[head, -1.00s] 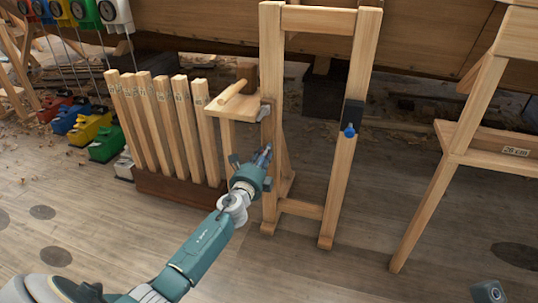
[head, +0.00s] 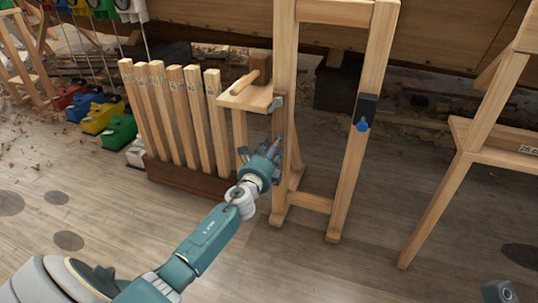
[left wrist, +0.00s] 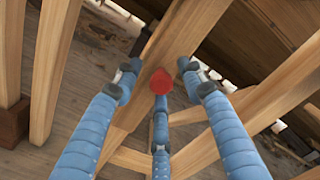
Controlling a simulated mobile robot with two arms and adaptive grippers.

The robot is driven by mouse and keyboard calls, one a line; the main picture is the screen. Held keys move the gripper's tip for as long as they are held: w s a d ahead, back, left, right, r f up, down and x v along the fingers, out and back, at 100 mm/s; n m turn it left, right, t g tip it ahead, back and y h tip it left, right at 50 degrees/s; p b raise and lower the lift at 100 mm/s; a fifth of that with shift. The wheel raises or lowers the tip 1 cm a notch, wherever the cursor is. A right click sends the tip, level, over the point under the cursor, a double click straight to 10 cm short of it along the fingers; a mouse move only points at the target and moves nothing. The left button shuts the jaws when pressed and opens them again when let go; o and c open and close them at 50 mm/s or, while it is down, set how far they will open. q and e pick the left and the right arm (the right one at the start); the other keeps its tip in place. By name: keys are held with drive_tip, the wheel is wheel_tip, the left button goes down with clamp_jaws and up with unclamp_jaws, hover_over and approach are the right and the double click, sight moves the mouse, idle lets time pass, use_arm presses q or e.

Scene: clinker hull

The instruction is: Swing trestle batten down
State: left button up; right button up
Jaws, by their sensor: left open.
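The wooden trestle (head: 342,150) stands upright in the middle of the head view, with two posts, a top rail and a low rail. A blue knob (head: 361,125) on a dark plate is on its right post. I cannot tell for certain which piece is the batten. My left gripper (head: 262,150) is open, with its fingers spread close in front of the left post. In the left wrist view, a red rounded piece (left wrist: 187,66) shows between the gripper's fingers (left wrist: 166,80), in front of a slanting timber (left wrist: 155,60). Contact is unclear.
A small wooden shelf (head: 243,101) with a peg juts left of the trestle. Several upright staves (head: 176,120) stand in a dark base beside it. A second wooden frame (head: 440,205) stands at the right. The plank floor in front (head: 340,270) is clear.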

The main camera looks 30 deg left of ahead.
use_arm(q)
drive_tip(key=v, duration=1.1)
drive_tip(key=shift+s, duration=0.2)
